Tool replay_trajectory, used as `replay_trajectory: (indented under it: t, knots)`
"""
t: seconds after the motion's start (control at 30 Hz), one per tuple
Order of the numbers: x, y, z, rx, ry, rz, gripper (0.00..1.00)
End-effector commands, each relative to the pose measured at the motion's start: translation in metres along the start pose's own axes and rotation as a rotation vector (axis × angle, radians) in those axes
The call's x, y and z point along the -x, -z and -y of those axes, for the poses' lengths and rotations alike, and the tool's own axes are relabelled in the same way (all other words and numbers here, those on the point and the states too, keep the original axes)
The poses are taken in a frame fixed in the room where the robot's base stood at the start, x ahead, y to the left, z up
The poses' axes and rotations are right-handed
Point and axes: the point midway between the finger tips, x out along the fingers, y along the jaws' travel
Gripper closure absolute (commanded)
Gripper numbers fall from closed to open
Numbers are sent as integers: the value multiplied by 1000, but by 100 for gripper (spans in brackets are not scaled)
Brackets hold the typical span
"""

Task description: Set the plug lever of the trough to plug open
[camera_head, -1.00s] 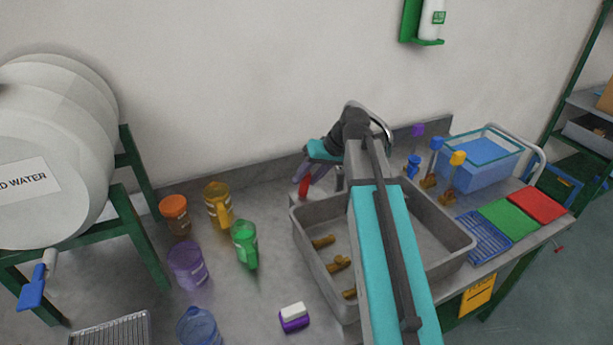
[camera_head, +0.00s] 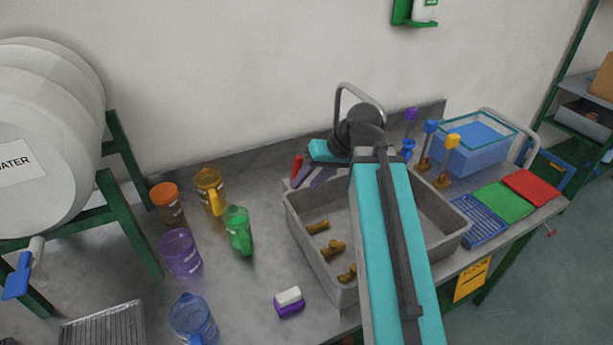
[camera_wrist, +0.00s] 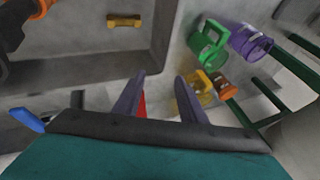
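The grey trough (camera_head: 292,222) is set in the worktop under my arm. A red lever (camera_head: 297,167), apparently the plug lever, stands at its back left corner; its lower part is hidden. My gripper (camera_head: 303,183) is beside and in front of the lever, to its right in the head view. In the wrist view my gripper (camera_wrist: 157,88) has its two fingers apart with nothing held between them. The red lever (camera_wrist: 142,106) shows partly behind the left finger, near the trough's outer wall (camera_wrist: 166,42). I cannot tell whether the finger touches it.
A curved metal tap (camera_head: 343,92) rises behind my wrist. Orange (camera_head: 166,200), yellow (camera_head: 210,190), green (camera_head: 238,228) and purple (camera_head: 181,252) vessels stand left of the trough. Brass pieces (camera_head: 333,248) lie inside it. A blue tank (camera_head: 472,148) stands at the right.

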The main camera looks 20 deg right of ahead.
Motion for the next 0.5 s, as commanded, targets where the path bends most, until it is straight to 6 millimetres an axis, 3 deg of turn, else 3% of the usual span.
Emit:
replay_trajectory:
  t: [0.5]
  knots:
    - [4, -16, 2, -1, 0, -2, 62]
